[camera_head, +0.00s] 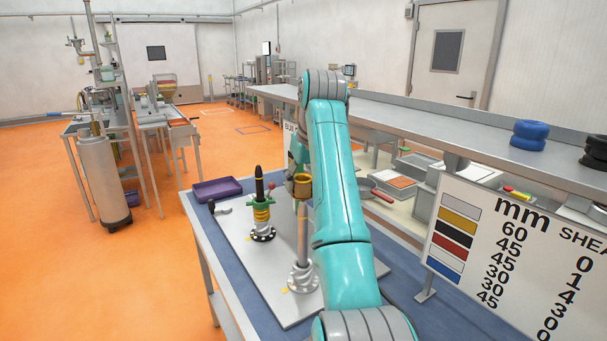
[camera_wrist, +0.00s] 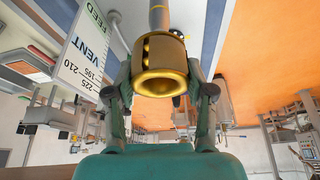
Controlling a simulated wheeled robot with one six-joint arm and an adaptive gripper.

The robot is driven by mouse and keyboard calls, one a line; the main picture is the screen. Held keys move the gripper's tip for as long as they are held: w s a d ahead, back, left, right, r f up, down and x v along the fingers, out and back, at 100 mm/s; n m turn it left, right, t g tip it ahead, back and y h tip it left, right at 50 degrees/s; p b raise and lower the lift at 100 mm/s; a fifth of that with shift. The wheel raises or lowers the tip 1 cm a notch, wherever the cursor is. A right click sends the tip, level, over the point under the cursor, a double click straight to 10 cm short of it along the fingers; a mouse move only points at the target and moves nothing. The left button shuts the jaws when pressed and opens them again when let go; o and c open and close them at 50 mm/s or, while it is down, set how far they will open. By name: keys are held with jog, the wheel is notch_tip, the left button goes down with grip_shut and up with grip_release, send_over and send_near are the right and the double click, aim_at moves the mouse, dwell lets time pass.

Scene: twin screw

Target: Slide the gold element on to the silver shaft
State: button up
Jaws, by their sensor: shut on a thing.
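The gold element (camera_head: 303,183) is a short ring-like piece held at the upper end of the silver shaft (camera_head: 302,232). The shaft stands upright with a grey screw piece (camera_head: 303,277) at its foot. My gripper (camera_head: 296,184) is shut on the gold element from its side, partly hidden by my arm. In the wrist view the gold element (camera_wrist: 160,68) sits between both fingers, its flared opening toward the camera. The shaft (camera_wrist: 158,17) shows beyond it, roughly in line. I cannot tell whether the element is around the shaft's tip or just above it.
A second shaft with a black tip (camera_head: 259,184) and green and gold pieces (camera_head: 261,213) stands close to the left. A purple tray (camera_head: 217,189) and a dark-handled tool (camera_head: 218,208) lie on the left. A sign board (camera_head: 500,260) stands at the right.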

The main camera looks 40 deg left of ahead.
aim_at(303, 229)
jog(key=shift+f, duration=1.8)
jog(key=shift+f, duration=0.2)
jog(key=shift+f, duration=4.65)
jog(key=o, duration=1.5)
jog(key=shift+c, duration=0.2)
jog(key=shift+s, duration=0.1)
jog(key=shift+v, duration=3.8)
